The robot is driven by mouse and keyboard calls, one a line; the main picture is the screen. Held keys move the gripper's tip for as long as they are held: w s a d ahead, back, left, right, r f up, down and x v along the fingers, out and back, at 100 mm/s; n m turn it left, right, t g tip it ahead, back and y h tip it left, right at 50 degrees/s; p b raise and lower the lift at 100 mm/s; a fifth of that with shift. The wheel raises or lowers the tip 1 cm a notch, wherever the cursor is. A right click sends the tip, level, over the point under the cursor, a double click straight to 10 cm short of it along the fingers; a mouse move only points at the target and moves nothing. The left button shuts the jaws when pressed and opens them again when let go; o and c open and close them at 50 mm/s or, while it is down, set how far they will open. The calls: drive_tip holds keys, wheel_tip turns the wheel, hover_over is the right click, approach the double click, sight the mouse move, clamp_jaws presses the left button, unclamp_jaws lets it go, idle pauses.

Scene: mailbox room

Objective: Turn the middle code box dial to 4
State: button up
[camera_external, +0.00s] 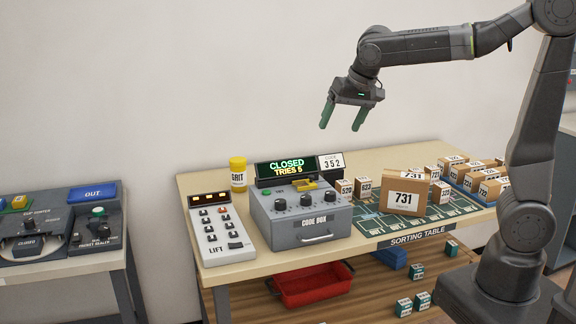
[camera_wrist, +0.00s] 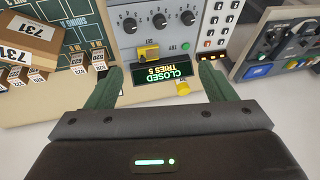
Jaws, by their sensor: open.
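The grey code box (camera_external: 298,225) stands on the sorting table with three dark dials in a row. Its middle dial (camera_external: 306,200) also shows in the wrist view (camera_wrist: 158,23), where the scene appears upside down; its setting is too small to read. The display (camera_external: 286,169) reads CLOSED, TRIES 5.
A LIFT keypad (camera_external: 218,230) and a yellow GRIT jar (camera_external: 238,174) stand left of the box. A yellow part (camera_external: 306,185) sits on the box top behind the dials. Cartons, including one marked 731 (camera_external: 405,194), stand to the right. The air above the box is clear.

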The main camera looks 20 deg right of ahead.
sight(306, 196)
drive_tip(key=w+a+f+b, duration=0.1)
drive_tip(key=f+b, duration=0.2)
drive_tip(key=b, duration=0.1)
drive_tip(key=a+f+h+b, duration=0.1)
drive_tip(key=a+f+b, duration=0.1)
drive_tip(key=f+b, duration=0.1)
drive_tip(key=w+a+f+h+b, duration=0.1)
drive_tip(key=a+f+b, duration=0.1)
drive_tip(key=b, duration=0.4)
drive_tip(key=shift+x, duration=0.8)
drive_tip(key=c, duration=0.5)
drive_tip(key=shift+o, duration=0.2)
drive_tip(key=shift+t, duration=0.3)
drive_tip(key=b+x, duration=0.2)
drive_tip(key=x, duration=1.2)
drive_tip(key=shift+w+f, duration=0.1)
drive_tip(key=shift+w, duration=0.05)
drive_tip(key=c, duration=1)
